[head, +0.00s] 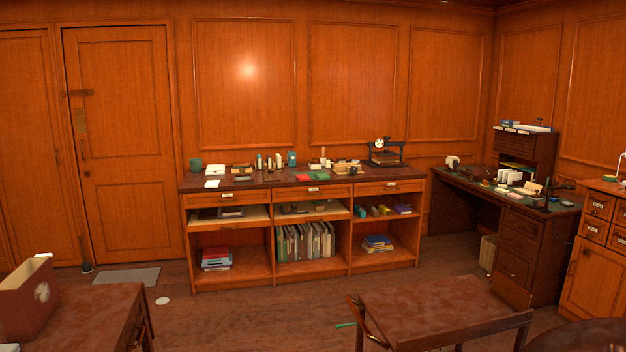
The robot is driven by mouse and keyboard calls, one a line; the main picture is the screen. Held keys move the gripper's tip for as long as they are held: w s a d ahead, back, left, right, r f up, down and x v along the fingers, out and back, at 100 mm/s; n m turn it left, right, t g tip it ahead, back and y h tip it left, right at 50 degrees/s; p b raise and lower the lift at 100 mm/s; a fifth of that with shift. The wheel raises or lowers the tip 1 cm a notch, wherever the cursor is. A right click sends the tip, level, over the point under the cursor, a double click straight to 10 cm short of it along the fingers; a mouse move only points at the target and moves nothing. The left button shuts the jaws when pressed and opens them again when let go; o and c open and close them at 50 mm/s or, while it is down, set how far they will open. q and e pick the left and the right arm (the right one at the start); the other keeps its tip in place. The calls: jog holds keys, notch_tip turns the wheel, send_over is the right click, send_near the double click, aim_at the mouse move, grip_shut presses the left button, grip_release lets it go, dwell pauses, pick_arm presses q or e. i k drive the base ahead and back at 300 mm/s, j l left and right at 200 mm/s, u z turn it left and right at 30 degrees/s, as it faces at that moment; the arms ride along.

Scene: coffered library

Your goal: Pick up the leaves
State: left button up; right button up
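I cannot make out any leaves for certain. Small flat pieces lie on the top of the long wooden sideboard (229,184) in the head view: a white sheet (212,184) at its left end and a red piece (305,178) near the middle, with a green piece (320,177) beside it. They are too small to tell whether they are leaves. A thin green item (345,325) lies low in the picture, near the front table. Neither of my grippers is in view.
A table (95,310) with a brown box (28,298) stands front left. Another table (430,305) stands front right. A dark desk (520,225) and drawer cabinet (595,250) line the right. Floor (230,318) is open before the sideboard; a grey mat (127,276) lies by the door.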

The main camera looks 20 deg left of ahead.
aim_at(210, 184)
jog(key=i+j+u, duration=0.4)
jog(key=i+u, duration=0.15)
jog(key=i, duration=0.15)
jog(key=i+j+u, duration=0.1)
jog(key=i+u, duration=0.35)
jog(key=i, duration=2.3)
jog(key=i+z, duration=0.1)
jog(key=i, duration=0.35)
jog(key=i+j+z, duration=0.15)
jog(key=i, duration=0.3)
jog(key=i+z, duration=0.1)
jog(key=i, duration=0.35)
jog(key=i+j+z, duration=0.1)
jog(key=i+j, duration=0.15)
jog(key=i, duration=0.15)
jog(key=i+j+z, duration=0.15)
jog(key=i, duration=0.3)
